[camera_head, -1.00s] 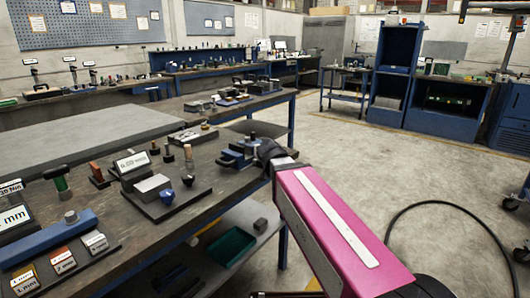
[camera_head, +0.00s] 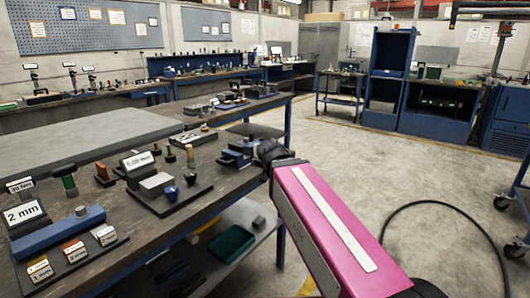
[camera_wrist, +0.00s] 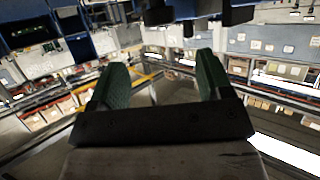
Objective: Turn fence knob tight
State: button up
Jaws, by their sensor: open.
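The likely fence knob is the small grey round knob (camera_head: 82,211) on top of a long blue bar (camera_head: 58,231) at the near left of the bench in the head view. I cannot tell whether it is tight. My gripper shows in the wrist view (camera_wrist: 160,75) with two green-padded fingers spread apart and nothing between them. In the head view my pink arm reaches to the bench's right edge. The gripper is hard to make out there, well to the right of the bar. The knob does not show clearly in the wrist view.
A "2 mm" sign (camera_head: 24,214) and labelled blocks (camera_head: 73,250) flank the bar. A green-handled tool (camera_head: 66,181) stands behind it. A black plate with a knob and block (camera_head: 172,194) and a blue vise (camera_head: 237,153) lie toward my arm.

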jog(key=w+g, duration=0.2)
jog(key=w+n+g+h, duration=0.1)
jog(key=w+g, duration=0.1)
jog(key=w, duration=0.1)
jog(key=w+n+g, duration=0.1)
jog(key=w+g, duration=0.1)
jog(key=w, duration=0.1)
jog(key=shift+w+d+r+g, duration=0.1)
jog(key=shift+w+r+g, duration=0.15)
jog(key=shift+r+g, duration=0.1)
notch_tip(320, 180, up, 6)
jog(key=w+n+g, duration=0.2)
jog(key=n+g, duration=0.2)
jog(key=g, duration=0.2)
jog(key=shift+g, duration=0.35)
jog(key=f, duration=0.6)
jog(key=a+f, duration=0.1)
jog(key=f, duration=0.3)
jog(key=shift+s+f, duration=0.1)
jog(key=shift+s, duration=0.15)
jog(key=shift+c, duration=0.3)
jog(key=c, duration=0.9)
